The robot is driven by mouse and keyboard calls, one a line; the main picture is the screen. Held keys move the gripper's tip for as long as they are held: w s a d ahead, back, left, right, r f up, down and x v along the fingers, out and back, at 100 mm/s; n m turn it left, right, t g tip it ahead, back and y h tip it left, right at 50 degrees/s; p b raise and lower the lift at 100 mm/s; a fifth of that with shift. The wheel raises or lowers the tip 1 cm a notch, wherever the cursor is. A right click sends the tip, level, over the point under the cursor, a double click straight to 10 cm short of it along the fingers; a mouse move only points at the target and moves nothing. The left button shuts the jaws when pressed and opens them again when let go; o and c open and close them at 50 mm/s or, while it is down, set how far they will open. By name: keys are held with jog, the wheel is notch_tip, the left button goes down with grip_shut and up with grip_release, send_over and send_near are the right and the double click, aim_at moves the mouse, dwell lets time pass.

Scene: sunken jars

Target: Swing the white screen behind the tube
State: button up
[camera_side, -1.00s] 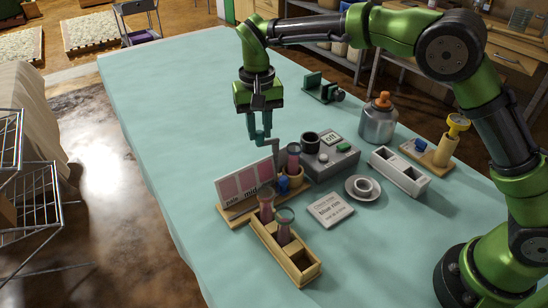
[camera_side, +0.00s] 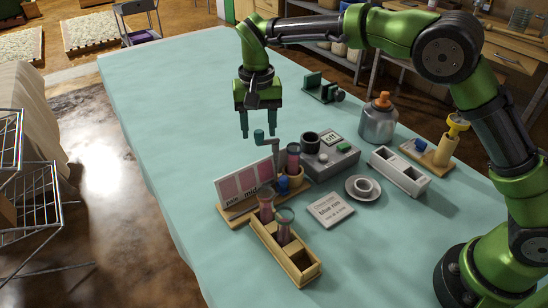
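My gripper (camera_side: 258,132) is open, pointing down, with its fingers apart just above a teal knob (camera_side: 258,137). The knob tops a grey cranked arm (camera_side: 274,151) that runs down beside a tube of pinkish liquid (camera_side: 293,158). That tube stands upright in a round wooden holder (camera_side: 296,178). A white upright panel (camera_side: 246,184) with pink patches and words including "mid" stands left of the tube on a wooden base (camera_side: 238,213). I cannot make out a separate plain white screen.
A wooden rack (camera_side: 303,272) in front holds two tubes. The left tabletop is clear.

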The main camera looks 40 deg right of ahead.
notch_tip(320, 180, up, 12)
dwell(0.7)
jog(key=s+d+f+t, duration=0.1)
jog(key=s+d+t, duration=0.1)
jog(key=s+d, duration=0.3)
jog(key=s+d+n+t+y, duration=0.1)
jog(key=s+d, duration=0.4)
jog(key=s, duration=0.7)
jog(key=s+d+f+t+y, duration=0.1)
jog(key=s+d+t, duration=0.3)
jog(key=s, duration=0.5)
jog(key=shift+d+f, duration=0.35)
jog(key=shift+d, duration=0.3)
